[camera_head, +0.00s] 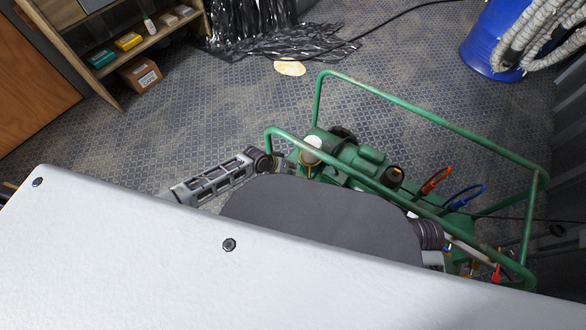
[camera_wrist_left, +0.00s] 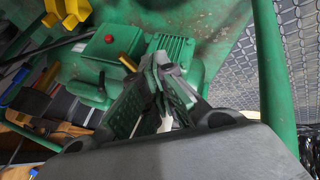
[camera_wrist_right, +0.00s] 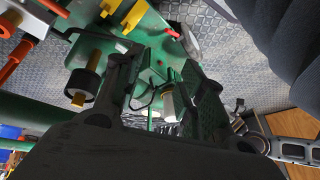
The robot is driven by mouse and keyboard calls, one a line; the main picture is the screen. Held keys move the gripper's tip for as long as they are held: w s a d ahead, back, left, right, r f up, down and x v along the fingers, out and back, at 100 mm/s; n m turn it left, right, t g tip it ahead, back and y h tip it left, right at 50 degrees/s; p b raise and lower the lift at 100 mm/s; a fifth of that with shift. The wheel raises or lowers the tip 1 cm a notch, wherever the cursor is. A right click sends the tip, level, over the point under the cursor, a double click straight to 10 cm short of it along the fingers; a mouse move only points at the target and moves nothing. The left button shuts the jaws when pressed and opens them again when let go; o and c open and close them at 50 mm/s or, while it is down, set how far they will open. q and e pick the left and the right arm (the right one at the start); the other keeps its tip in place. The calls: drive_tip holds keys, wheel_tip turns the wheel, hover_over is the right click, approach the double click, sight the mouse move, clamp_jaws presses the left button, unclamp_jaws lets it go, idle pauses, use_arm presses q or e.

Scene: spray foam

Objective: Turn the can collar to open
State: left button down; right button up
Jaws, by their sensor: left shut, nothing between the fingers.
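A white round-topped part (camera_head: 312,149), perhaps the can, stands on the green machine (camera_head: 370,160) in the head view; I cannot make out its collar for certain. My left gripper (camera_head: 274,161) is close to its left side. In the left wrist view my left gripper (camera_wrist_left: 160,62) is shut and empty, its tips near a finned green motor (camera_wrist_left: 172,48). In the right wrist view my right gripper (camera_wrist_right: 163,64) is open; a white part (camera_wrist_right: 170,103) shows between its fingers, and I cannot tell whether they touch it. The right gripper is hidden in the head view.
Green tube rails (camera_head: 430,115) frame the machine. Red (camera_head: 436,180) and blue (camera_head: 468,190) handles stand on its right side. A blue drum with a ribbed hose (camera_head: 490,45) is at the upper right.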

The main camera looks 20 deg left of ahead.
use_arm(q)
drive_tip(key=p+v, duration=0.3)
drive_tip(key=v, duration=0.5)
use_arm(e)
drive_tip(key=shift+s+d+r+g+h, duration=0.15)
drive_tip(key=shift+s+d+g+h, duration=0.05)
drive_tip(key=shift+d+g, duration=0.2)
drive_tip(key=shift+s+d+r+g+h, duration=0.15)
drive_tip(key=shift+s+d+g+h, duration=0.05)
drive_tip(key=shift+d+g, duration=0.15)
use_arm(q)
drive_tip(key=shift+d, duration=0.1)
use_arm(e)
drive_tip(key=shift+w+r, duration=0.1)
